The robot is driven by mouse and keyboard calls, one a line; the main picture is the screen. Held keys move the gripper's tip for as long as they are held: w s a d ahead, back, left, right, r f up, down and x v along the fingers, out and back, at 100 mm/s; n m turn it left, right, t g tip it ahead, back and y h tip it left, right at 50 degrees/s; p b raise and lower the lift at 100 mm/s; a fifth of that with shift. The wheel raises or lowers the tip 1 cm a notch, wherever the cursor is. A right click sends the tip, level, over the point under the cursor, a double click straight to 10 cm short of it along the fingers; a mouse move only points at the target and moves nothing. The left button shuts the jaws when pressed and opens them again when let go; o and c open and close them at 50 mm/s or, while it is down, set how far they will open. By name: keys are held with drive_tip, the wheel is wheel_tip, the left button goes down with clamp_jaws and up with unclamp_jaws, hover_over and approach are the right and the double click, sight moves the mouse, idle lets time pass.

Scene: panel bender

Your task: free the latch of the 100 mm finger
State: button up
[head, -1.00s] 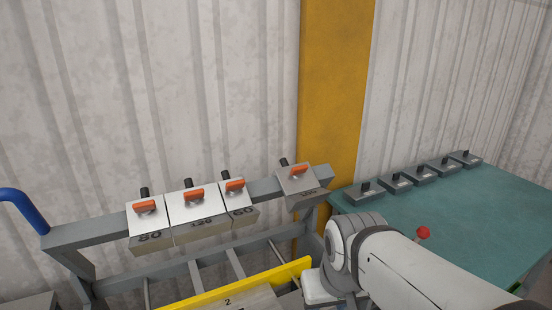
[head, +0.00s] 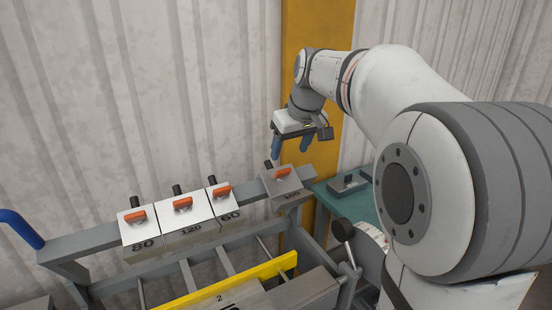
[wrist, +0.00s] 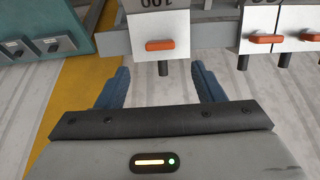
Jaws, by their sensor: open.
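The 100 mm finger (head: 284,184) hangs at the right end of the grey rail, apart from the other fingers. Its orange latch (head: 283,172) lies across its face, and a dark peg stands at its top. In the wrist view the finger (wrist: 158,20) is marked 100, and its orange latch (wrist: 160,44) lies crosswise, ahead of and between my fingertips. My gripper (head: 290,147) is open and empty, above and behind the finger, with its blue fingers pointing down. In the wrist view my gripper (wrist: 160,80) shows a wide gap, and neither fingertip touches the latch.
Fingers 80 (head: 140,228), 120 (head: 187,214) and 60 (head: 224,206) sit on the rail (head: 90,235) to the left, each with an orange latch. A yellow bar (head: 225,283) lies below. A teal table (head: 358,205) holds grey blocks at right.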

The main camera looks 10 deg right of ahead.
sight(284, 171)
drive_tip(key=p+x, duration=0.1)
drive_tip(key=x, duration=0.6)
drive_tip(key=shift+f, duration=0.15)
drive_tip(key=c, duration=0.9)
drive_tip(key=shift+c, duration=0.4)
